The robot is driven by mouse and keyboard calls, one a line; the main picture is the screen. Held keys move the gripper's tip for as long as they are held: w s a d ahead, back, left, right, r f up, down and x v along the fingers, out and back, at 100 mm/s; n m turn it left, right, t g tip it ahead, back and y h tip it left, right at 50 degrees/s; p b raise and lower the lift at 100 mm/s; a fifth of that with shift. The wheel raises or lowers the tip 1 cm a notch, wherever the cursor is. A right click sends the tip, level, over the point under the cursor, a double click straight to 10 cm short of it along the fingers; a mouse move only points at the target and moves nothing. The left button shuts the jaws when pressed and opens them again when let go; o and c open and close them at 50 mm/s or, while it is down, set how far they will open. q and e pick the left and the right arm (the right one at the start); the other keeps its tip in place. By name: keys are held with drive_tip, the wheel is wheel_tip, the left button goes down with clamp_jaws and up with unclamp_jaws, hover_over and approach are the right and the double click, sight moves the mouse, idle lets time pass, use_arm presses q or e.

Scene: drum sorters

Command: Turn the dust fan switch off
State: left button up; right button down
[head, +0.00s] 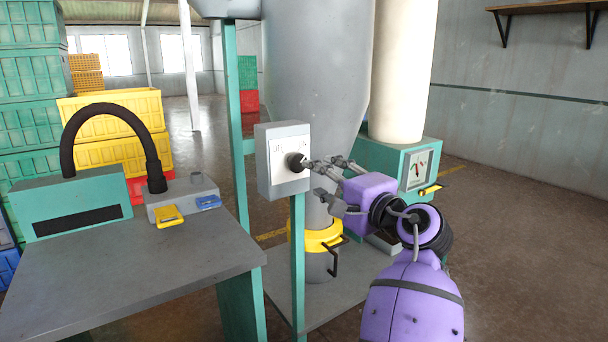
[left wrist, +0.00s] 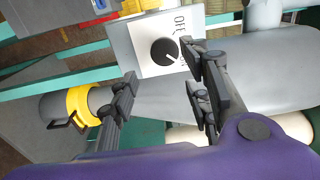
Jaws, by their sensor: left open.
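The dust fan switch is a grey box (head: 283,158) with a white face plate on a green post. Its round black knob (head: 295,162) also shows in the left wrist view (left wrist: 165,52), with a white pointer mark slanting toward the lower right there. Lettering on the plate (left wrist: 181,24) is partly hidden by a finger. My left gripper (head: 316,180), purple with grey fingers, is open just in front of the plate. In the wrist view its fingers (left wrist: 158,70) lie either side of the knob's line; I cannot tell if they touch it. My right gripper is not in view.
A grey workbench (head: 130,265) with a green unit and black hose stands at left. Behind the switch are a large grey cylinder (head: 318,70) and a yellow clamp ring (head: 312,240). A green gauge box (head: 417,168) stands right. Stacked crates (head: 35,130) fill the far left.

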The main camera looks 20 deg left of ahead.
sight(299, 168)
use_arm(q)
drive_tip(key=x, duration=0.7)
drive_tip(key=shift+w+a+p, duration=0.15)
drive_tip(key=shift+a+p, duration=0.15)
drive_tip(key=shift+a, duration=0.05)
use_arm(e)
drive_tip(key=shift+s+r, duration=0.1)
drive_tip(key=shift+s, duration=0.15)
use_arm(q)
drive_tip(key=shift+c, duration=0.5)
drive_tip(key=shift+f, duration=0.1)
drive_tip(key=c, duration=0.9)
